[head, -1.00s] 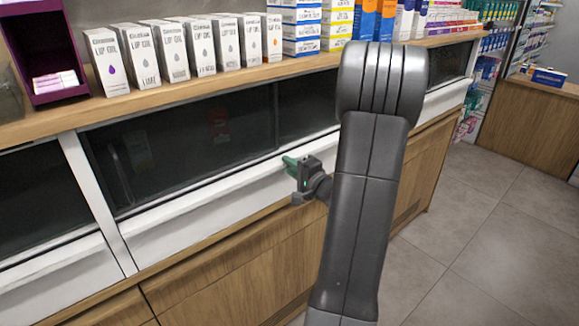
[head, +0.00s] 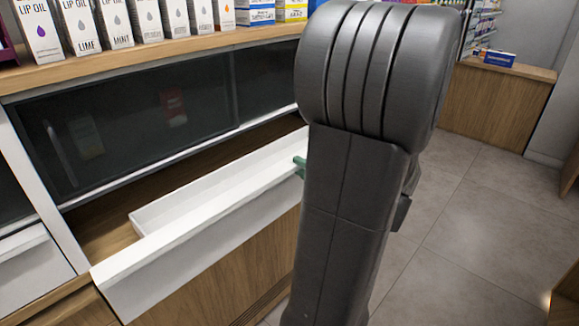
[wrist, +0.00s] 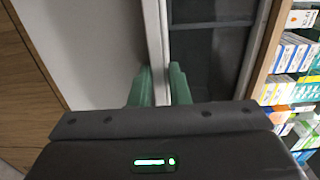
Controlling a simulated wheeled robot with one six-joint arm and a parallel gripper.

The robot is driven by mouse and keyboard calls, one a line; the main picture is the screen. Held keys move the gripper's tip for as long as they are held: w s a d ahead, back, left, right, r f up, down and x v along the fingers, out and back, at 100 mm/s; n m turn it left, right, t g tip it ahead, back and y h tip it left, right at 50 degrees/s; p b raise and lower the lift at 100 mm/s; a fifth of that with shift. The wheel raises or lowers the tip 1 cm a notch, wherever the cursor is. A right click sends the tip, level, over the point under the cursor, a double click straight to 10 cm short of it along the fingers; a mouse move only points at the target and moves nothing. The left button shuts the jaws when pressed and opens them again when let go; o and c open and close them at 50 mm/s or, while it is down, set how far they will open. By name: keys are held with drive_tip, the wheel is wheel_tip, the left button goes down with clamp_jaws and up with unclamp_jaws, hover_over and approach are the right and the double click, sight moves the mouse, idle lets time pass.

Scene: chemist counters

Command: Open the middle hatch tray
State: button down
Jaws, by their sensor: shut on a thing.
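The middle hatch tray (head: 200,235) is a long white drawer under a dark glass panel in the head view. It stands well out from the counter, and its inside shows behind the white front. In the wrist view my gripper's green fingers (wrist: 160,85) are shut on the white edge of the tray front (wrist: 152,40), one finger on each side.
Dark glass panels (head: 130,130) lie behind the tray. Lip oil boxes (head: 115,25) stand on the wooden shelf above. Another white tray front (head: 35,265) at the left is closed. Tiled floor (head: 470,230) on the right is clear.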

drive_tip(key=shift+s+d, duration=0.4)
drive_tip(key=shift+d, duration=0.05)
drive_tip(key=c, duration=1.4)
unclamp_jaws()
drive_tip(key=shift+o, duration=0.2)
drive_tip(key=shift+d, duration=0.1)
drive_tip(key=b+v, duration=0.1)
drive_tip(key=v, duration=1.2)
drive_tip(key=shift+s+d, duration=0.2)
drive_tip(key=x, duration=1.3)
drive_tip(key=shift+w+a+p, duration=0.25)
drive_tip(key=shift+a+p, duration=0.05)
drive_tip(key=shift+p, duration=0.15)
